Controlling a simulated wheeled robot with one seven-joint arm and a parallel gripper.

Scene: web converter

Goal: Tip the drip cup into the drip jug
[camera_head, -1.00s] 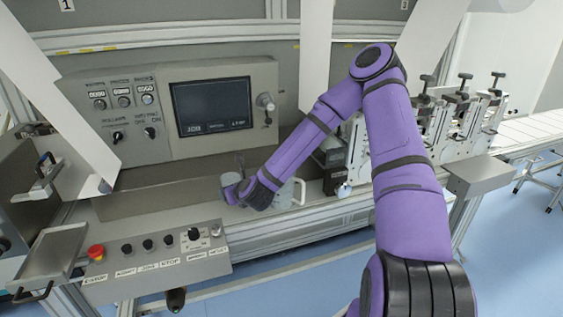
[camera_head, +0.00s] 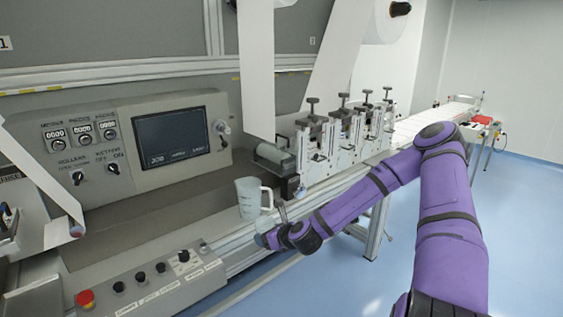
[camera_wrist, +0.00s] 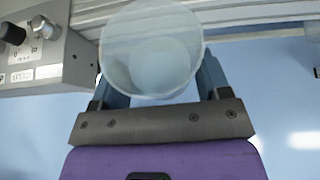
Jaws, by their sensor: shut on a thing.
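The drip cup (camera_wrist: 150,50) is a pale translucent cup, seen mouth-on in the wrist view between my gripper's two fingers (camera_wrist: 152,85). A paler disc shows inside; I cannot tell whether it is liquid or the cup's bottom. In the head view my gripper (camera_head: 268,239) is low, in front of the machine's ledge and slightly right of the jug; the cup there is small and mostly hidden. The drip jug (camera_head: 249,199) is a pale grey jug with its handle to the right. It stands upright on the ledge, apart from the gripper.
The button panel (camera_head: 150,283) with a red stop knob is left of my gripper; its corner also shows in the wrist view (camera_wrist: 45,62). A roller unit (camera_head: 275,160) and slitter stations (camera_head: 345,140) stand behind and right. Blue floor (camera_head: 320,290) lies open in front.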

